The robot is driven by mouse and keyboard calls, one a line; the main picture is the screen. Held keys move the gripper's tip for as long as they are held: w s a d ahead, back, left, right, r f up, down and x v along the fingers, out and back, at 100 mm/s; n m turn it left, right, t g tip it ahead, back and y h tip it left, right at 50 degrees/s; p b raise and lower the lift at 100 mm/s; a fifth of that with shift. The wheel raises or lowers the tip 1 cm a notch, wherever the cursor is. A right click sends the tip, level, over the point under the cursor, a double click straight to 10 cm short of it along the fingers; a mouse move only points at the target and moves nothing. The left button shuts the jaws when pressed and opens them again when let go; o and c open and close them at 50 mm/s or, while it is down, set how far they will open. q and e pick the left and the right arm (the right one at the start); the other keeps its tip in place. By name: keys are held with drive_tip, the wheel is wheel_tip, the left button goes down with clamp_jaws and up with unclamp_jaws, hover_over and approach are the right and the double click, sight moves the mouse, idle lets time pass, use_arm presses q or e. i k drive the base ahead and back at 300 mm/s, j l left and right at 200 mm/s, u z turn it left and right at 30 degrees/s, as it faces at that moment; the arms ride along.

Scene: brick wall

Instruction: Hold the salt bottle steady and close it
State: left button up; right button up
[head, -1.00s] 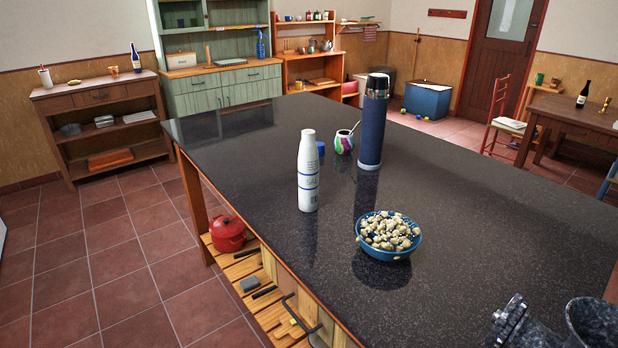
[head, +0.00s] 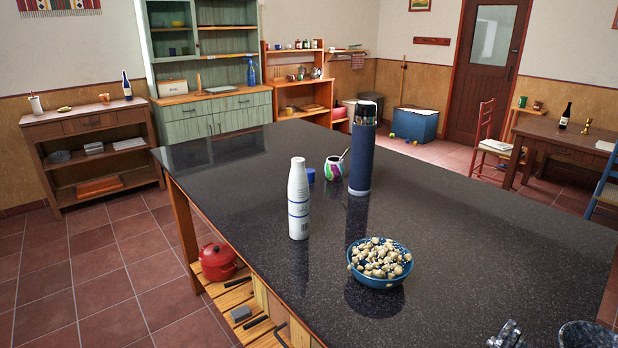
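The white salt bottle (head: 298,203) stands upright on the dark speckled counter, left of centre. It has blue bands and a printed label, and its narrow top is white. A small blue cap-like piece (head: 311,175) sits on the counter just behind and to the right of the bottle, apart from its top and partly hidden by it. I cannot tell for sure that it is the bottle's cap. Neither of my grippers shows in the head view.
A tall blue flask (head: 361,155) and a colourful cup (head: 334,168) stand behind the bottle. A blue bowl (head: 380,281) of pale lumps is in front right. Dark speckled objects (head: 590,335) are cut off at the lower right. The counter (head: 480,220) is clear at right.

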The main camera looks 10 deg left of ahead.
sight(299, 187)
drive_tip(key=i+j+z, duration=0.1)
drive_tip(key=z, duration=0.7)
drive_tip(key=j+z, duration=0.35)
drive_tip(key=j, duration=0.15)
drive_tip(key=j+z, duration=0.3)
drive_tip(key=j, duration=0.25)
drive_tip(key=j+z, duration=0.35)
drive_tip(key=j, duration=0.6)
drive_tip(key=k+j, duration=0.15)
drive_tip(key=j, duration=0.3)
drive_tip(key=j+z, duration=0.1)
drive_tip(key=j, duration=0.4)
drive_tip(key=k+j, duration=0.15)
drive_tip(key=j, duration=0.3)
drive_tip(key=j+z, duration=0.1)
drive_tip(key=j, duration=0.35)
drive_tip(key=k, duration=0.05)
